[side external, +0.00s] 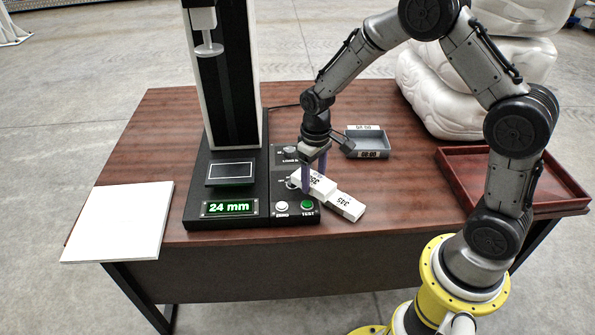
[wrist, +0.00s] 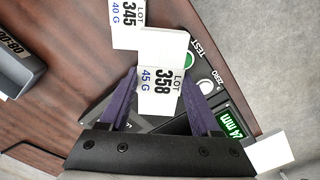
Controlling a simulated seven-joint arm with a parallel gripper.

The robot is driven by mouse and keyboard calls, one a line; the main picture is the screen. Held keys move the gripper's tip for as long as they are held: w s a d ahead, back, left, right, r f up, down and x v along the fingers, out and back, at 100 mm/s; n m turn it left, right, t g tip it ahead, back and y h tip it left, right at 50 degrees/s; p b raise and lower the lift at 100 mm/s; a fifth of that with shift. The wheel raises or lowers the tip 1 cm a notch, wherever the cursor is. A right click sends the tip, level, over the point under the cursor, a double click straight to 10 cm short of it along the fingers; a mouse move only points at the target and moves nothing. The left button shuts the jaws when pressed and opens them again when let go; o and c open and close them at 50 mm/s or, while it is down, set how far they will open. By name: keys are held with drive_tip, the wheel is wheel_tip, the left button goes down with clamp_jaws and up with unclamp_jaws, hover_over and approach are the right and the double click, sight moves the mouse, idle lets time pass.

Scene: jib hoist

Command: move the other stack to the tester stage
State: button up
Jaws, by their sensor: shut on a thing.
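My gripper (side external: 314,176) is shut on a white block-like stack (side external: 313,185) labelled LOT 358, 45 G. Its purple fingers (wrist: 157,100) lie on either side of that stack (wrist: 162,78) in the wrist view. A second white stack (side external: 345,205), labelled LOT 345, 40 G, lies just to the right in the side view and at top left in the wrist view (wrist: 128,22). I cannot tell whether the two touch. The tester's stage (side external: 232,172) is a dark plate with a white outlined rectangle, left of my gripper, and looks empty.
The tester's round head (side external: 208,50) hangs above the stage. Its display (side external: 230,208) reads 24 mm. ZERO (side external: 281,206) and TEST (side external: 307,205) buttons sit close to the held stack. A grey tray (side external: 367,154), red-brown tray (side external: 450,165) and white board (side external: 118,220) are around.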

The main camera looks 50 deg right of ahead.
drive_tip(key=d+r+m, duration=0.3)
drive_tip(key=d+m, duration=0.2)
drive_tip(key=d, duration=0.4)
drive_tip(key=d+r+m, duration=0.2)
drive_tip(key=d+m, duration=0.2)
drive_tip(key=d, duration=0.6)
drive_tip(key=w+d+f, duration=0.2)
drive_tip(key=w, duration=0.2)
drive_tip(key=w+d+f, duration=0.1)
drive_tip(key=w+f, duration=0.2)
drive_tip(key=w+d+f, duration=0.2)
drive_tip(key=w+f, duration=0.1)
drive_tip(key=w, duration=0.1)
drive_tip(key=shift+w+d, duration=0.3)
drive_tip(key=shift+d, duration=0.05)
drive_tip(key=shift+w+d+f, duration=0.3)
drive_tip(key=shift+w+f, duration=0.25)
drive_tip(key=shift+f, duration=1.75)
drive_tip(key=shift+f, duration=0.15)
